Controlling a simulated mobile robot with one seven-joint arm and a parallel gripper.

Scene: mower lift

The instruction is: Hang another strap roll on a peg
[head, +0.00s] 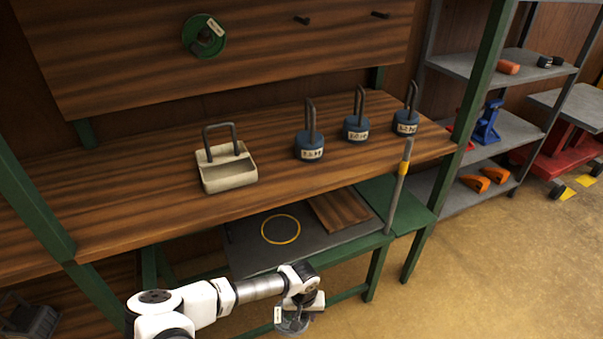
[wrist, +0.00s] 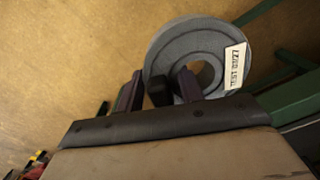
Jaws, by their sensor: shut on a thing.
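A grey strap roll (wrist: 180,38) with a white label shows in the wrist view, with its round hole facing the camera. My gripper (wrist: 159,85) is shut on the roll at its near rim, around a dark block whose join to the roll is partly hidden. In the head view the grey roll (head: 291,327) hangs below my gripper (head: 303,304), low in front of the bench. A green strap roll (head: 190,36) with a tag hangs on the back board. Two bare dark pegs, a middle peg (head: 302,20) and a right peg (head: 380,14), stick out to its right.
The wooden bench top (head: 130,190) bears a cream open tote (head: 229,176) and several blue weights with tall handles, such as the left weight (head: 309,146). Shelves (head: 500,130) stand at right.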

